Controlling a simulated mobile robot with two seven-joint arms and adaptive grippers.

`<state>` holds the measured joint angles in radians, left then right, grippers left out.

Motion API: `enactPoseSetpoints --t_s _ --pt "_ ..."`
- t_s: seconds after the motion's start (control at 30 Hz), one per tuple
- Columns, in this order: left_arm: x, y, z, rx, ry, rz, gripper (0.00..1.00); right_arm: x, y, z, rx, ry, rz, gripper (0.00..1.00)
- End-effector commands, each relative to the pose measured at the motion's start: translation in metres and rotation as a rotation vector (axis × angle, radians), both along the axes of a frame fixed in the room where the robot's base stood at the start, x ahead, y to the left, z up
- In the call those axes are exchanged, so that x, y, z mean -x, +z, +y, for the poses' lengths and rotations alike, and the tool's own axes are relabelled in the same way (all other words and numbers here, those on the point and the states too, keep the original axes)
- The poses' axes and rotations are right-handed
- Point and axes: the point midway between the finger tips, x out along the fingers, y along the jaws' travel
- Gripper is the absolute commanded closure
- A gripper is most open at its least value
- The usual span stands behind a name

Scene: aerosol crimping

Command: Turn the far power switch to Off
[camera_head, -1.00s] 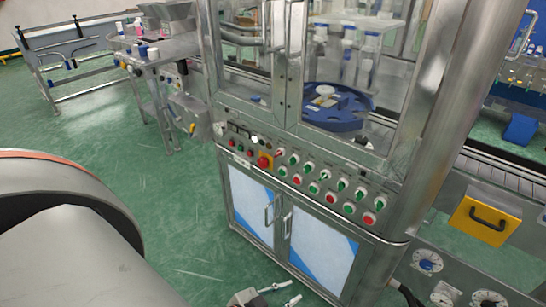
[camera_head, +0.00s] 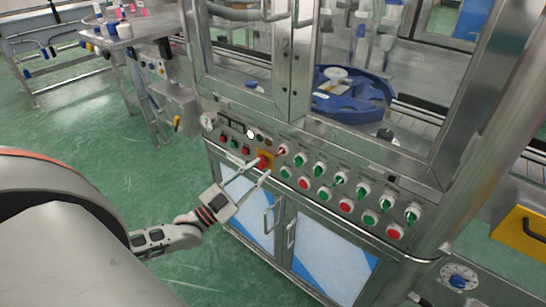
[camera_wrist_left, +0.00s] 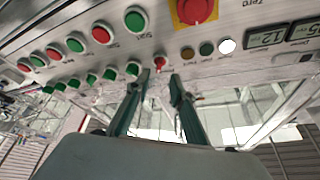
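A small selector switch with a red handle (camera_head: 283,151) sits on the sloped control panel (camera_head: 232,163), just right of the red emergency-stop knob on its yellow plate (camera_head: 265,160). I take it for the power switch; its label is not readable. In the left wrist view the panel is upside down, and the red-handled switch (camera_wrist_left: 159,64) shows just beyond and between my fingertips. My left gripper (camera_head: 264,167) is open and empty, its fingers reaching up to the panel. In the wrist view its two fingers (camera_wrist_left: 159,77) stand apart. Contact cannot be told. My right gripper is not in view.
Rows of green selectors (camera_head: 338,177) and red and green buttons lie right of the switch. The emergency-stop knob (camera_wrist_left: 194,10) and small indicator lights (camera_wrist_left: 206,48) are close by. Cabinet doors with handles (camera_head: 268,219) are below, glass doors above. The green floor at left is open.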

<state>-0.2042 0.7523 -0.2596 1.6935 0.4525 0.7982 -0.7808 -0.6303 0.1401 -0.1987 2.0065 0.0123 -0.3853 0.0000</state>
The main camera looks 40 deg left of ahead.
Motion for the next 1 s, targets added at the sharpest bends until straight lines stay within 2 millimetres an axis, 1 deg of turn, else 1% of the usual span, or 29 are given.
enactPoseSetpoints --t_s 0.03,0.2,0.4,0.53,0.77,0.8,0.87,0.9,1.0 --pt "-0.008 0.005 -0.002 0.001 0.0 -0.003 0.77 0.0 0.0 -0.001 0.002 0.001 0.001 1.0" --pt "-0.032 0.013 -0.009 0.001 -0.001 -0.003 0.77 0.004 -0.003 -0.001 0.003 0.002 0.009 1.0" --pt "-0.051 0.019 -0.016 0.001 -0.001 -0.001 0.77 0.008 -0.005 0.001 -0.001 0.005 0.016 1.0" --pt "-0.056 0.02 -0.017 -0.001 -0.001 0.002 0.77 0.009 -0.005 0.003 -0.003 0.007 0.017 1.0" --pt "-0.057 0.02 -0.017 0.0 -0.001 0.003 0.77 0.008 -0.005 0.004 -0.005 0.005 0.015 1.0" --pt "-0.057 0.02 -0.017 0.0 -0.001 0.003 0.8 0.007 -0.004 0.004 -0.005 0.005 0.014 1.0" --pt "-0.056 0.02 -0.017 0.0 -0.001 0.003 0.95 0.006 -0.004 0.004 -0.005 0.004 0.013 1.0" --pt "-0.056 0.02 -0.017 0.0 -0.001 0.003 1.0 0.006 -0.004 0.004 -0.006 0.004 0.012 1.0" --pt "-0.056 0.02 -0.017 0.0 -0.001 0.003 1.0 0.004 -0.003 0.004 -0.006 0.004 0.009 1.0"
